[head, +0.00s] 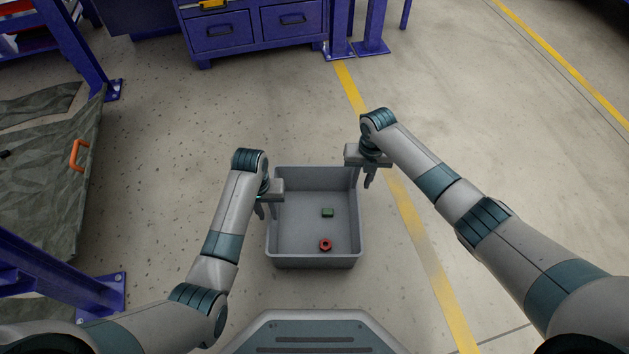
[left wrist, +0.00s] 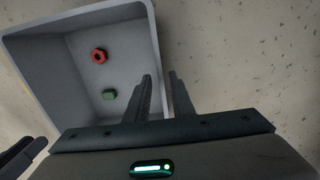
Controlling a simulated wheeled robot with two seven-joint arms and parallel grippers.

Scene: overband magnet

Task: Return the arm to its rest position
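My left gripper (head: 266,213) is at the left wall of a grey bin. The grey bin (head: 314,262) stands on the floor and holds a green block (head: 327,212) and a red ring-like nut (head: 325,244). The left wrist view also shows the green block (left wrist: 109,94) and the red nut (left wrist: 99,56).
A blue drawer cabinet (head: 250,32) stands at the back. A dark green tarp (head: 50,150) with an orange handle (head: 78,155) lies at the left by blue posts (head: 75,50). A yellow floor line (head: 425,245) runs right of the bin. The floor at right is clear.

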